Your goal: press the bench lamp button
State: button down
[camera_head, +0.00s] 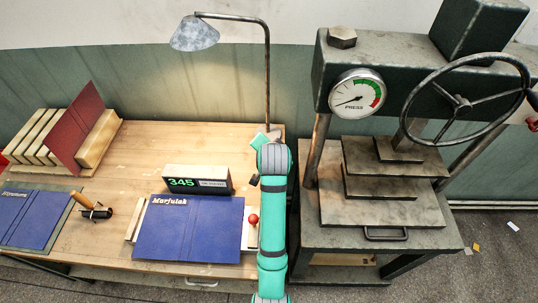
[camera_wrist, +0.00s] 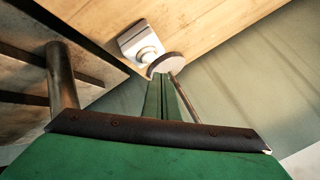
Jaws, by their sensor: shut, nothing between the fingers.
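The bench lamp (camera_head: 194,35) has a grey shade on a bent post that rises at the table's back right corner. In the wrist view, a pale square block with a round white button (camera_wrist: 147,54) sits on the wooden table top. The lamp's round base (camera_wrist: 167,65) and its post are beside it. My gripper (camera_wrist: 163,78) is shut and empty. Its green fingertips appear just below the button and overlap the base's edge in the picture; I cannot tell the gap. In the head view, my arm hides the button and most of the gripper.
A press (camera_head: 380,200) with a gauge and handwheel stands close to the right of my arm. On the table (camera_head: 150,140) are a blue cover (camera_head: 195,235), a black display box (camera_head: 197,180), a red knob (camera_head: 253,219) and a rack of boards (camera_head: 60,140).

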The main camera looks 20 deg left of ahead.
notch_tip(320, 180, up, 3)
jog(key=shift+d+r, duration=0.1)
jog(key=shift+s+a+r, duration=0.15)
jog(key=shift+a+r, duration=0.05)
jog(key=shift+r, duration=0.3)
jog(key=shift+d, duration=0.15)
